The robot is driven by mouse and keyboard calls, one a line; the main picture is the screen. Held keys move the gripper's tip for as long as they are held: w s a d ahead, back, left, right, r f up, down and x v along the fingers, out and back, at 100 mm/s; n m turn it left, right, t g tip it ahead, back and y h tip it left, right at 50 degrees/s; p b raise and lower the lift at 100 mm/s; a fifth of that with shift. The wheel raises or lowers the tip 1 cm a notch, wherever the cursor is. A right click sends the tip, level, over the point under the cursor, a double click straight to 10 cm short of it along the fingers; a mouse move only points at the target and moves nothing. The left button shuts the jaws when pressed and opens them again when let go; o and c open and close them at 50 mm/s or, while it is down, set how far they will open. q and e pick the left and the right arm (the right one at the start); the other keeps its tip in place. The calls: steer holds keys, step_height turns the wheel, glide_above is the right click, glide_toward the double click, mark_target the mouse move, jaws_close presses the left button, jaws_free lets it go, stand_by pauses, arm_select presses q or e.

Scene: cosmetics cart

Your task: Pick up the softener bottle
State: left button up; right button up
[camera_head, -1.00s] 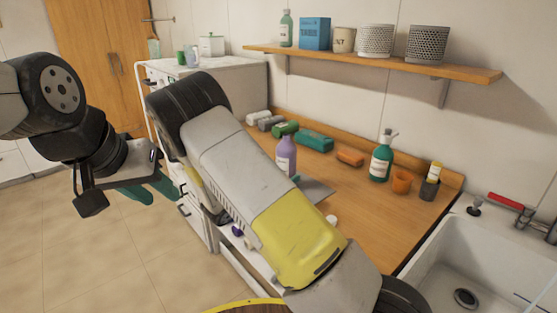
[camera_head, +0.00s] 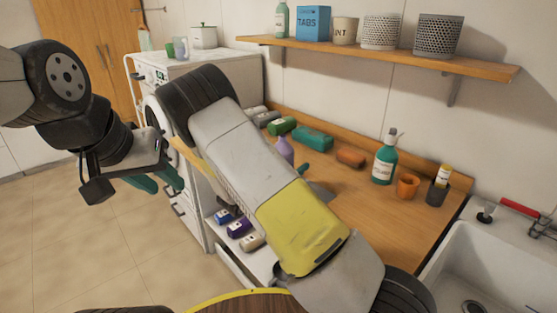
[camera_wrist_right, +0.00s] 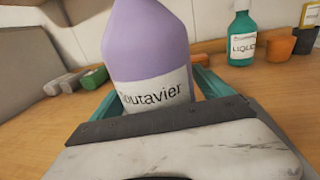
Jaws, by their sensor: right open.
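A purple bottle with a white label, which I take for the softener bottle, stands upright on the wooden counter. In the head view the bottle (camera_head: 285,150) is partly hidden behind my right arm. In the right wrist view the bottle (camera_wrist_right: 150,45) is large and close, its top cut off by the frame. My right gripper (camera_wrist_right: 158,95) is open, with a teal finger on either side of the bottle's lower part; I cannot tell whether they touch it. My left gripper (camera_head: 156,182) looks open and empty, over the floor at left, away from the counter.
A green pump bottle (camera_head: 384,160), an orange cup (camera_head: 407,187) and a dark holder (camera_head: 438,192) stand to the right. A sink (camera_head: 490,265) is at right, a loaded shelf (camera_head: 490,71) above. Small packs show in an opening below.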

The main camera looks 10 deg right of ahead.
steer(key=shift+r, duration=0.1)
steer(key=c, duration=1.5)
